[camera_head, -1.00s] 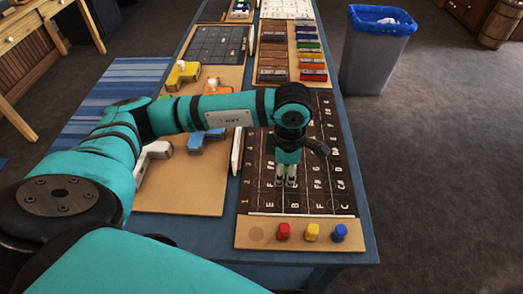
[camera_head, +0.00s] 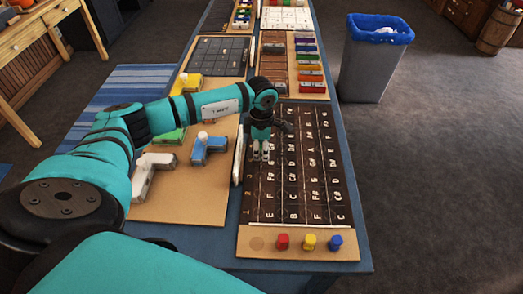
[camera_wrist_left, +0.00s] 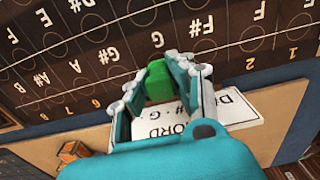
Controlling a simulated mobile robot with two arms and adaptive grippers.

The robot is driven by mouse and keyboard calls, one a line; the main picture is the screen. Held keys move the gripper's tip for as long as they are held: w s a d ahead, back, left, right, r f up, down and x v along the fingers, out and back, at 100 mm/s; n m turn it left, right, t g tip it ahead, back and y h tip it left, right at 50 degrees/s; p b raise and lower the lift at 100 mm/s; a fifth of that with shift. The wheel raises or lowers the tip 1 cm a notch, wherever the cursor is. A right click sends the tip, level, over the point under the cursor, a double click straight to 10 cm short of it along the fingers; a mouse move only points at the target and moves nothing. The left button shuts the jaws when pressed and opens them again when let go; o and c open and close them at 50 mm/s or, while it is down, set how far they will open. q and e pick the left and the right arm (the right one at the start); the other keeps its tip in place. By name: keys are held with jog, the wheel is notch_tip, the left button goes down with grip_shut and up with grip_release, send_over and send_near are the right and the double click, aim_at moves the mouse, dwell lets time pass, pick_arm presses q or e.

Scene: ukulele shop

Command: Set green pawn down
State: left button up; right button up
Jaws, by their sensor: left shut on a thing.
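My left gripper (camera_head: 261,157) is over the left edge of the dark lettered fretboard board (camera_head: 305,190), at its middle length. In the left wrist view, the fingers (camera_wrist_left: 160,82) are shut on a green pawn (camera_wrist_left: 157,85), with the board's printed notes and circles just beyond it. Whether the pawn touches the board cannot be told. In the head view the pawn is hidden by the fingers. A white chord card (camera_wrist_left: 250,107) shows beside the fingers in the wrist view. My right gripper is not in view.
Red (camera_head: 282,241), yellow (camera_head: 309,242) and blue (camera_head: 336,243) pawns stand on the board's front ledge, beside an empty round spot. A cardboard mat (camera_head: 190,205) with white and blue clamp-like tools lies left. A grey bin (camera_head: 372,65) stands right of the table.

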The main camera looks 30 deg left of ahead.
pick_arm(q)
jog(key=shift+f, duration=0.8)
jog(key=shift+f, duration=0.25)
jog(key=o, duration=0.9)
jog(key=shift+r, duration=0.1)
